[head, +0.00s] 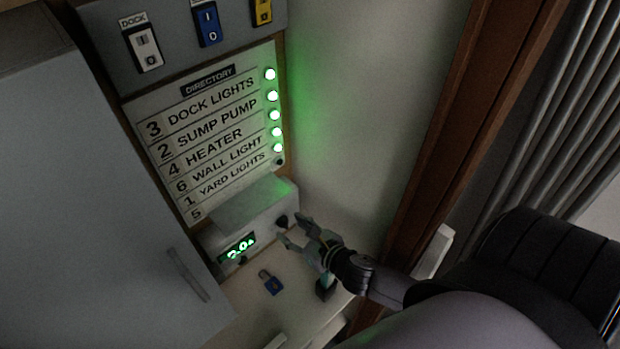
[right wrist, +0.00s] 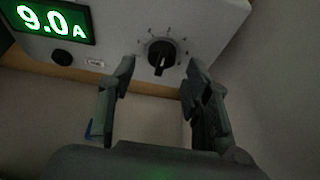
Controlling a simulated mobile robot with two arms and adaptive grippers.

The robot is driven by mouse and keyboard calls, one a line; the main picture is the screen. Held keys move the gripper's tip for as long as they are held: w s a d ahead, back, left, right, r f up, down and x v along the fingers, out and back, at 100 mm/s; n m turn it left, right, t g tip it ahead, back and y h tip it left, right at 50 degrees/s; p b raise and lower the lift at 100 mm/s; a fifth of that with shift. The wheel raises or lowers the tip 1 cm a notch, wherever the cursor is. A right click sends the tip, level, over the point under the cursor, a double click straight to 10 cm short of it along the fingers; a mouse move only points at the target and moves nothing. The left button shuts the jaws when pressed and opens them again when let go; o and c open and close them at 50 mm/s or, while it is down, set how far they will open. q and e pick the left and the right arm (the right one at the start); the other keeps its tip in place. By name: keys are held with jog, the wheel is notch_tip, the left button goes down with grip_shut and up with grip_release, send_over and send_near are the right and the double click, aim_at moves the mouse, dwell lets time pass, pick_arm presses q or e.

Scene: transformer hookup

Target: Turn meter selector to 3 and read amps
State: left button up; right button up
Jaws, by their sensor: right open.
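The meter (head: 250,221) is a pale box on the shelf below the directory. Its green display (head: 238,247) is lit; in the right wrist view the display (right wrist: 44,21) reads 9.0 A. The black selector knob (right wrist: 161,56) sits on the meter's front, with marks around it too small to read; it also shows in the head view (head: 281,221). My right gripper (head: 292,230) is open in front of the knob. In the right wrist view its fingertips (right wrist: 160,68) are on either side of and below the knob, apart from it. My left gripper is not in view.
The directory board (head: 205,130) has several lit green lamps down its right side. Switches are above, including a white DOCK switch (head: 143,45). A grey cabinet door (head: 85,200) stands at left, a wooden post (head: 455,120) at right.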

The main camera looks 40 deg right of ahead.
jog(key=v, duration=1)
jog(key=shift+s+f, duration=0.1)
